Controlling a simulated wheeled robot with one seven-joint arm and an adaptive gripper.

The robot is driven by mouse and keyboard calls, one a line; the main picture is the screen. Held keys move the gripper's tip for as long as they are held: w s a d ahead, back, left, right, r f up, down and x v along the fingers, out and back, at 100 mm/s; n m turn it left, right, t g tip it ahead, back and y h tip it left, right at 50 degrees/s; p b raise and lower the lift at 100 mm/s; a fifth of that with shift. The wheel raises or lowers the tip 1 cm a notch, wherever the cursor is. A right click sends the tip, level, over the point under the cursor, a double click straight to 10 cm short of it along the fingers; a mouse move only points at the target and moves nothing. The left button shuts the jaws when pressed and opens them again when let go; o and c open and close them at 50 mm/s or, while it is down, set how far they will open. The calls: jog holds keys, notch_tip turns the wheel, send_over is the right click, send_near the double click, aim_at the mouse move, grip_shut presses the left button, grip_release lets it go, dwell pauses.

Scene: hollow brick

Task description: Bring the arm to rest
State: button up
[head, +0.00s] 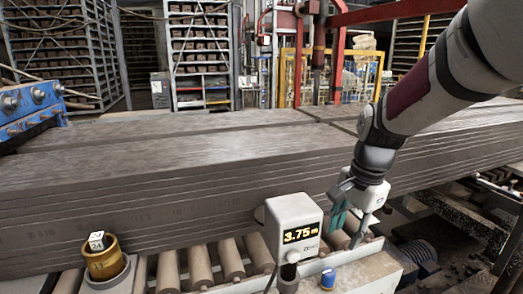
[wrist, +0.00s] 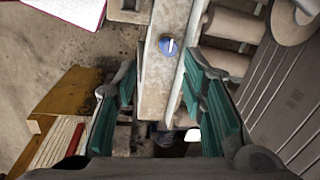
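My gripper (head: 342,212) hangs from my arm at the right in the head view, in front of the layered clay slab's near side. It is just right of the white box with the 3.75 m display (head: 295,228).
The long grey clay slab (head: 150,190) lies over rollers (head: 230,258). A brass cup (head: 102,260) with a small block marked 24 stands at the front left. A notebook (wrist: 70,10) and a yellow wooden piece (wrist: 75,92) lie left in the wrist view.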

jog(key=s+r+n+t, duration=0.1)
jog(key=s+r+n, duration=0.1)
jog(key=s+n, duration=0.2)
jog(key=s+r+n+t, duration=0.2)
jog(key=s+r+n, duration=0.1)
jog(key=s, duration=0.6)
jog(key=s+r+n+t+h, duration=0.1)
jog(key=s+r+n, duration=0.2)
jog(key=s+n, duration=0.2)
jog(key=shift+s+d+r, duration=0.15)
jog(key=shift+s+r, duration=0.05)
jog(key=shift+s, duration=0.5)
